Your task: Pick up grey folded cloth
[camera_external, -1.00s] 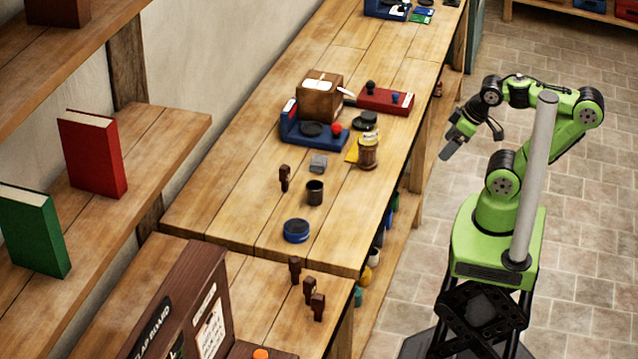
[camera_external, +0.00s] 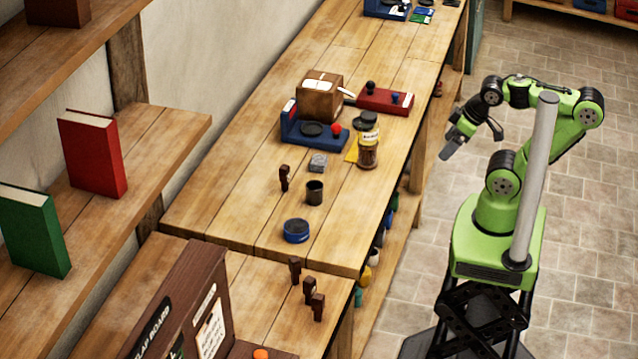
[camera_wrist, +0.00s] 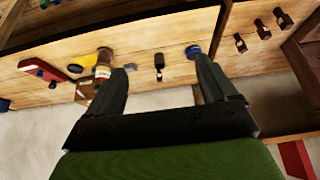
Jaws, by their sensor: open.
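The grey folded cloth (camera_external: 318,163) is a small grey block-like shape lying flat on the wooden workbench, left of a brown jar and behind a dark cup. In the wrist view a small grey patch beside the jar may be the cloth, but it is too small to be sure. My gripper (camera_external: 449,151) is off the right side of the bench, over the floor, well apart from the cloth. In the wrist view my gripper (camera_wrist: 162,76) has its two fingers spread with nothing between them.
On the workbench (camera_external: 245,208) near the cloth stand the jar (camera_external: 368,155), the dark cup (camera_external: 315,193), a brown figure-like piece (camera_external: 284,178) and a blue tin (camera_external: 296,231). The bench's front-left area is bare.

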